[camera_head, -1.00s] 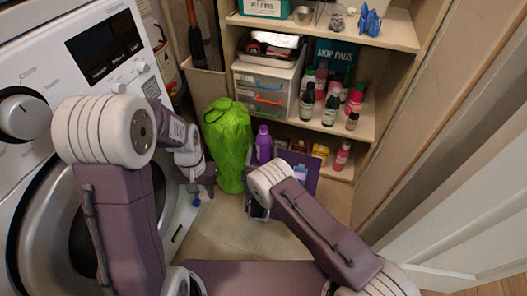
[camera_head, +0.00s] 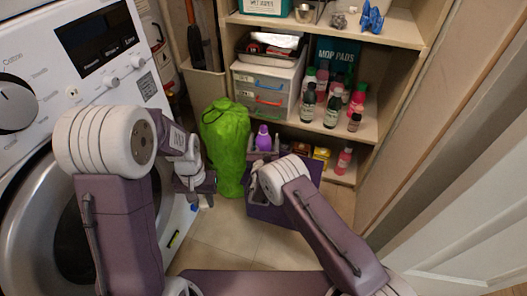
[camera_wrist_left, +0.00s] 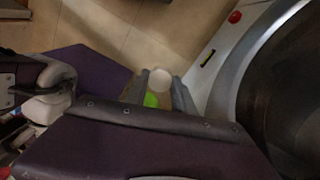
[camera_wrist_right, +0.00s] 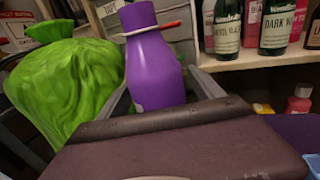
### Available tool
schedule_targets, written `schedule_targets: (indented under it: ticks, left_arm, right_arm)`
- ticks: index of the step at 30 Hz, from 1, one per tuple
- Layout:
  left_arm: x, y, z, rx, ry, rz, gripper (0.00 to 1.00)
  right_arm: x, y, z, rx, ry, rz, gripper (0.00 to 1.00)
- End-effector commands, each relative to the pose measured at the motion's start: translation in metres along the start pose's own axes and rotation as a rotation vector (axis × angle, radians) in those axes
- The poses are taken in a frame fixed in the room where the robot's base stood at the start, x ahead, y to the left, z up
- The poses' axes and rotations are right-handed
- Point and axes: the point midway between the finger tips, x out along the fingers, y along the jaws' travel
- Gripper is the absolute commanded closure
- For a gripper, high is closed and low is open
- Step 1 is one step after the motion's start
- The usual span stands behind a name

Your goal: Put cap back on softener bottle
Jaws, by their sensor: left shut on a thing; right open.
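My left gripper (camera_wrist_left: 160,90) is shut on a pale round thing (camera_wrist_left: 160,80) that looks like the cap. In the head view the left gripper (camera_head: 194,192) is in front of the washing machine, left of the bottle and apart from it.
A green bag (camera_head: 225,145) stands just left of the bottle. The washing machine (camera_head: 60,60) fills the left side. Shelves with drawers (camera_head: 265,85) and several small bottles (camera_head: 331,108) are behind. The tiled floor (camera_head: 225,225) in front is clear.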

Motion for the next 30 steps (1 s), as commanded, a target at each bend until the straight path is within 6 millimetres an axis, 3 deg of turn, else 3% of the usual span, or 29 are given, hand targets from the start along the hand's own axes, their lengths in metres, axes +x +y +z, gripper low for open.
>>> schedule_targets:
  ticks: [5,13,23,30]
  left_arm:
    - [-0.001,0.000,0.000,0.000,0.000,0.000,1.00]
    - [-0.001,0.000,0.000,0.000,0.000,0.000,1.00]
    - [-0.002,0.000,0.000,0.000,0.000,0.000,1.00]
    - [-0.015,0.000,0.000,0.000,0.000,0.000,1.00]
  right_arm:
    - [0.000,0.000,0.000,0.000,0.000,0.000,0.24]
    - [-0.001,0.000,0.000,0.000,0.001,0.000,0.99]
    - [-0.001,0.000,0.002,0.000,0.000,0.000,1.00]
    - [-0.001,0.000,0.018,0.000,0.000,0.000,1.00]
